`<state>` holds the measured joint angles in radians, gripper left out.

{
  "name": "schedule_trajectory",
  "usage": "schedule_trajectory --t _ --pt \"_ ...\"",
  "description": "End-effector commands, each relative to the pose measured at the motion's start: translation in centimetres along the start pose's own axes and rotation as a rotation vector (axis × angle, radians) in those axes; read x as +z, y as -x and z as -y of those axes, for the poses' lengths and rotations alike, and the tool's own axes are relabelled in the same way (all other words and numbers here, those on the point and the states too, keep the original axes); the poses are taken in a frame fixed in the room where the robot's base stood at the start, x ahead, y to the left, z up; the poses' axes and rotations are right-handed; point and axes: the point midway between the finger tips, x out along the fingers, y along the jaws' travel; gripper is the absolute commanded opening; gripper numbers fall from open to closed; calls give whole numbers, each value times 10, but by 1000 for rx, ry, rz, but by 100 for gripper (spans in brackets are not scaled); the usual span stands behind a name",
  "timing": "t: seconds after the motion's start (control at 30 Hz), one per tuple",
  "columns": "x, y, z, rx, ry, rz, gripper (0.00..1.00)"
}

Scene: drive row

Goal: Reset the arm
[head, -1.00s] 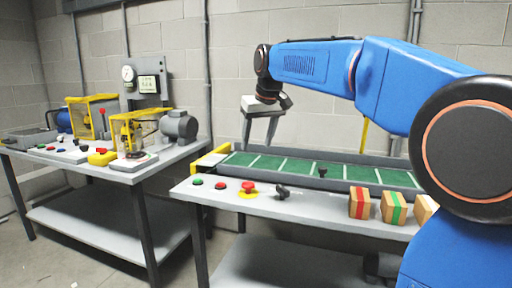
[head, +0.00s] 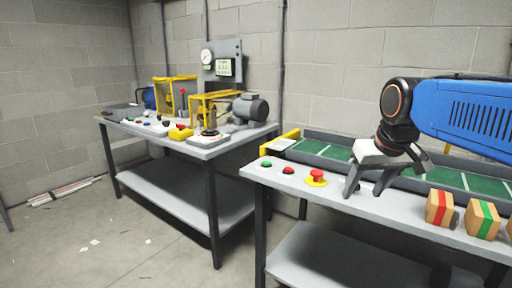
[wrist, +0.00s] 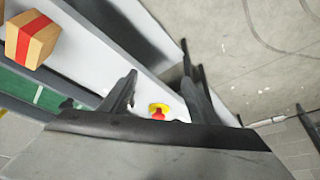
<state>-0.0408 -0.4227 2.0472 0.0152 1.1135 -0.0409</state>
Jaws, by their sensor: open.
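My gripper (head: 367,190) is open and empty, its two fingers pointing down over the front strip of the conveyor table. My blue arm reaches in from the right edge of the head view. In the wrist view my gripper (wrist: 160,82) shows its fingers spread apart, with nothing between them. The red mushroom button on its yellow base (head: 316,178) stands just left of the fingers in the head view. It also shows beyond the fingers in the wrist view (wrist: 158,111). I cannot tell whether the fingertips touch the table.
The conveyor table (head: 285,187) carries a green belt (head: 340,152), a green button (head: 266,164) and a red button (head: 288,171). A red-striped box (head: 439,208) and a green-striped box (head: 483,220) stand at right. A second bench (head: 225,147) with machines stands left. Floor at left is mostly clear.

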Motion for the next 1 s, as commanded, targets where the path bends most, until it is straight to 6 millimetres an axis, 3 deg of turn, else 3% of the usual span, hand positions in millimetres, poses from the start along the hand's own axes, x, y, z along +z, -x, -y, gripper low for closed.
schedule_trajectory --t 0.03,0.3,0.5,0.7,1.0 --pt "23 -4 -1 3 -7 -1 56" --pt "133 -40 -5 18 -40 -7 56" --pt "197 -69 -6 27 -59 -9 56" --pt "224 -83 -6 30 -68 -11 56" --pt "226 -85 -6 30 -69 -10 56"
